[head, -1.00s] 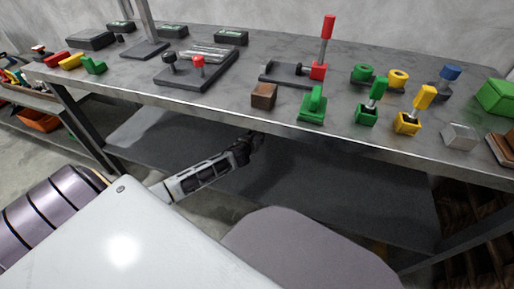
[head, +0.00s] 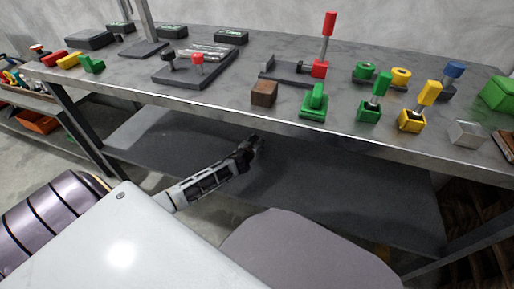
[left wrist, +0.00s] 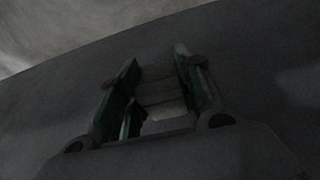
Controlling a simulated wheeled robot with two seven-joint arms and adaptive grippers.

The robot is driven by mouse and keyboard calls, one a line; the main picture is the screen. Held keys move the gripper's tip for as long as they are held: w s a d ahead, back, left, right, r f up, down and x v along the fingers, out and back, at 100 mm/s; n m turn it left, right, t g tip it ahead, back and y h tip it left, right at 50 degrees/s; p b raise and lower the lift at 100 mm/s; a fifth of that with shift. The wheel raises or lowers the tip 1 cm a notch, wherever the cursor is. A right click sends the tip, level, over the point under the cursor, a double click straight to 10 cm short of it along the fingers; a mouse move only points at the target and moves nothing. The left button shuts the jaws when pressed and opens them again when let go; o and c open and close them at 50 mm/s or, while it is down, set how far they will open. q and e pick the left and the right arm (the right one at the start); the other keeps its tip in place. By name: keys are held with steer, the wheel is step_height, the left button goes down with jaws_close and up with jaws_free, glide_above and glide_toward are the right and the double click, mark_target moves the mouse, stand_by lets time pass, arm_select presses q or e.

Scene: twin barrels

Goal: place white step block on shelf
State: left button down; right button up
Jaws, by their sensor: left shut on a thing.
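My left gripper (head: 250,146) reaches in under the workbench top, over the dark lower shelf (head: 150,140). In the left wrist view my left gripper (left wrist: 157,62) has its two green-lined fingers on either side of a pale grey, stepped block (left wrist: 160,92), which looks like the white step block in shadow. The gripper is shut on it. The shelf surface (left wrist: 250,60) fills most of that view behind the block. I cannot tell whether the block touches the shelf. In the head view the block is too dark to make out. My right gripper is not in view.
The workbench top (head: 215,105) with its front edge lies above my left arm. It carries a brown block (head: 263,93), a green clamp-like piece (head: 314,101) and several coloured fixtures. A grey rounded seat-like shape (head: 310,250) is in front of the shelf.

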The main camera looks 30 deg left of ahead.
arm_select(q)
steer(key=shift+f+b, duration=0.75)
steer(key=shift+f, duration=0.55)
steer(key=c, duration=1)
jaws_free()
steer(key=shift+f, duration=0.15)
steer(key=shift+o, duration=0.2)
